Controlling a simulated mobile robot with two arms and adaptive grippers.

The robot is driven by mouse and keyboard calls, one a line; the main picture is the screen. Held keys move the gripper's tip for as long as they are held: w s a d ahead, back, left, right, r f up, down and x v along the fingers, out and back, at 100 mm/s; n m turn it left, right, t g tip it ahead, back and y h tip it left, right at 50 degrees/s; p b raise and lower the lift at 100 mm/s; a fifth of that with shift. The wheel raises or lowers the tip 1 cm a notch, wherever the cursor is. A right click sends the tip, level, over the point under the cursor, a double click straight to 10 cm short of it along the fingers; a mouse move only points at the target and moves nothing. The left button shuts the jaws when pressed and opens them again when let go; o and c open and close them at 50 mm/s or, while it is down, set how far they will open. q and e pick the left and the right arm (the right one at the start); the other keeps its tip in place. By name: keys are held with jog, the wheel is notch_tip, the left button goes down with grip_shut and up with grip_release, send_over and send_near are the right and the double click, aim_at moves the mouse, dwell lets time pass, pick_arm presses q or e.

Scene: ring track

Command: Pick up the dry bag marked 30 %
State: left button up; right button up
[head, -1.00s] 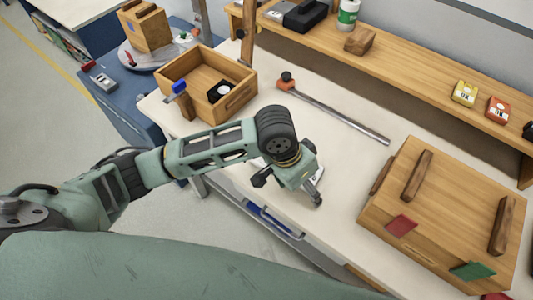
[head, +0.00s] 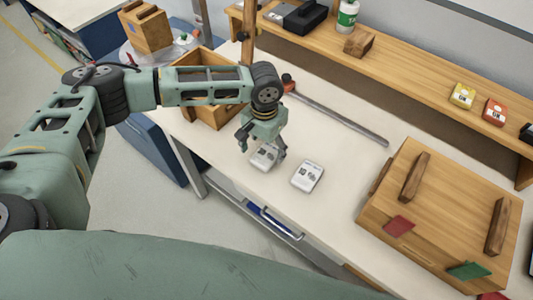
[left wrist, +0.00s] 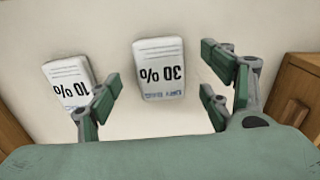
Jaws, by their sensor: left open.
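The dry bag marked 30 % (left wrist: 160,68) is a white packet lying flat on the pale bench, its print upside down in the left wrist view. In the head view the 30 % bag (head: 264,157) lies below my left gripper (head: 262,147), partly covered by it. My left gripper is open and empty, its fingers (left wrist: 160,92) to either side of the bag's near end in the wrist view. A second white bag, marked 10 % (left wrist: 70,82), lies beside it; in the head view this 10 % bag (head: 307,176) is to the right. My right gripper is out of view.
An open wooden crate (head: 218,115) stands just left of the bags, partly behind my arm. A lidded wooden box (head: 440,215) stands to the right. A metal bar (head: 340,117) lies behind, before a wooden shelf (head: 410,78). Bare bench lies between the bags and the box.

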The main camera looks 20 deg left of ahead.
aim_at(265, 156)
pick_arm(q)
jog(key=shift+f, duration=1.5)
jog(key=shift+c, duration=0.3)
jog(key=c, duration=1.2)
